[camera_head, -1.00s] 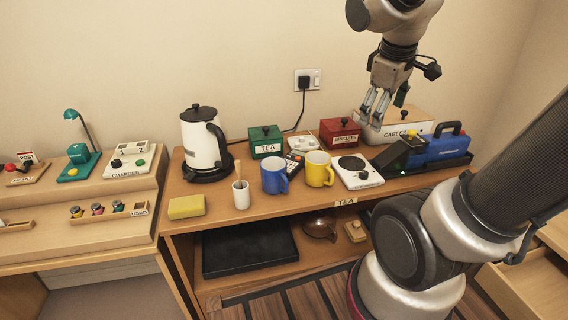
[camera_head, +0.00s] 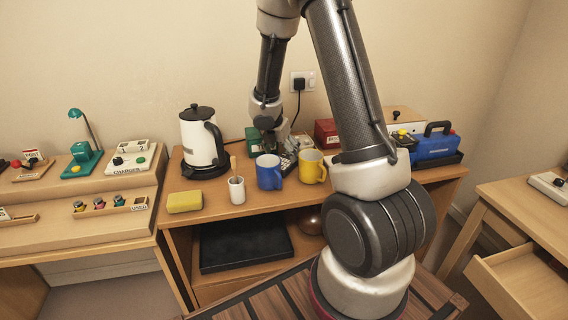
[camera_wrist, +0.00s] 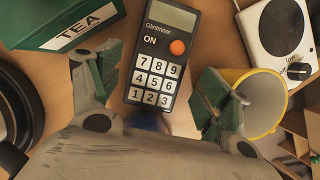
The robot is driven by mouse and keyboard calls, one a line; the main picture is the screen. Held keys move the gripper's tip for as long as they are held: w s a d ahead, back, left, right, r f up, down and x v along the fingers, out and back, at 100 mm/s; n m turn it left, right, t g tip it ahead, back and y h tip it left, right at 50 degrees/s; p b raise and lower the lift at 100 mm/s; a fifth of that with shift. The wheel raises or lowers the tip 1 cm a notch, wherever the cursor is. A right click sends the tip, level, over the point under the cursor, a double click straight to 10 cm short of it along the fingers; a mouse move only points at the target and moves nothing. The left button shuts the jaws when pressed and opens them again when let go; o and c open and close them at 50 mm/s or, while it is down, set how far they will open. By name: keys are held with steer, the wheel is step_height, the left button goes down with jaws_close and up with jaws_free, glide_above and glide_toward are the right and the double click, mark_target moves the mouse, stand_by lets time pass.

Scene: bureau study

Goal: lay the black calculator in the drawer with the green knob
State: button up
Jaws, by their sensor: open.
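The black calculator (camera_wrist: 163,55) lies face up on the wooden top in the wrist view, with white number keys and an orange button. My gripper (camera_wrist: 156,88) is open above it, one green-padded finger to each side, apart from it. In the head view my gripper (camera_head: 281,140) points down behind the blue mug and largely hides the calculator. A wooden drawer (camera_head: 515,285) stands pulled out in the desk at the lower right. I see no green knob on it.
The blue mug (camera_head: 269,173) and yellow mug (camera_head: 312,167) stand in front of my gripper. The green TEA box (camera_wrist: 72,22) is close on its left. A white kettle (camera_head: 200,140) stands further left, a blue toolbox (camera_head: 434,146) to the right. The desk top (camera_head: 520,205) has bare room.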

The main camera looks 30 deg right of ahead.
mark_target(286, 159)
steer(key=x, duration=0.5)
steer(key=shift+w+d, duration=0.15)
steer(key=shift+c, duration=0.4)
steer(key=c, duration=0.9)
